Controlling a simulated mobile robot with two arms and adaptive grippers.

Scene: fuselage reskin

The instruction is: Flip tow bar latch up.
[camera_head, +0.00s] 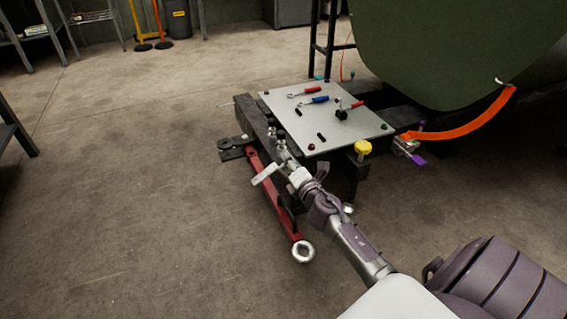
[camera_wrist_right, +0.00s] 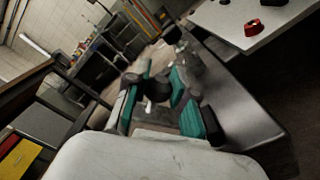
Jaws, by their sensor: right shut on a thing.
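The red tow bar (camera_head: 274,195) hangs down along the front of the dark cart frame, with a silver ring (camera_head: 303,251) at its lower end. My right gripper (camera_head: 279,140) is at the tow bar's upper end, beside the frame. In the right wrist view, the teal pads of my right gripper (camera_wrist_right: 162,97) close around a small dark part (camera_wrist_right: 157,88), which appears to be the tow bar latch. Its shape and angle are mostly hidden by the fingers. My left gripper is not in view.
A grey panel (camera_head: 352,133) on the cart (camera_head: 252,115) carries red- and blue-handled tools (camera_head: 314,100). A yellow knob (camera_head: 363,147) sits at its near edge. An orange strap (camera_head: 465,130) runs to the green fuselage skin (camera_head: 450,45).

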